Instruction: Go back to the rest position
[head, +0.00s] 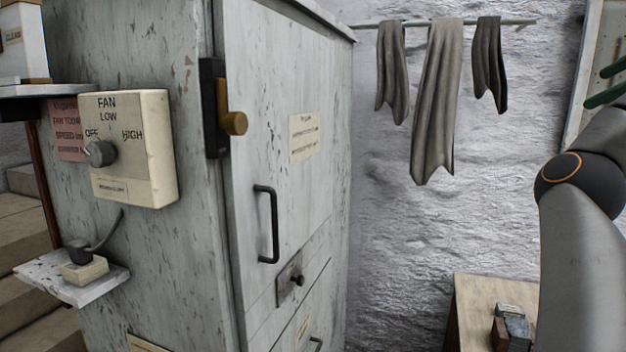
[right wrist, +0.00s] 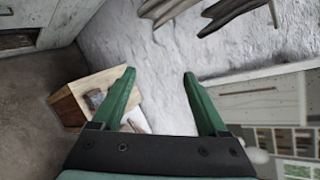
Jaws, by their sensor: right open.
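My right gripper (head: 596,87) shows only in part at the right edge of the head view, its green fingers pointing left above my grey arm. In the right wrist view my right gripper (right wrist: 159,73) is open, with its two green fingers wide apart and nothing between them. The white plaster wall lies behind the gap. My left gripper is in neither view.
A grey cabinet (head: 290,80) with a black handle (head: 268,225) and a fan switch box (head: 133,148) stands at left. Cloths (head: 438,100) hang from a rail on the wall. A wooden table (head: 470,300) with small blocks stands low at right.

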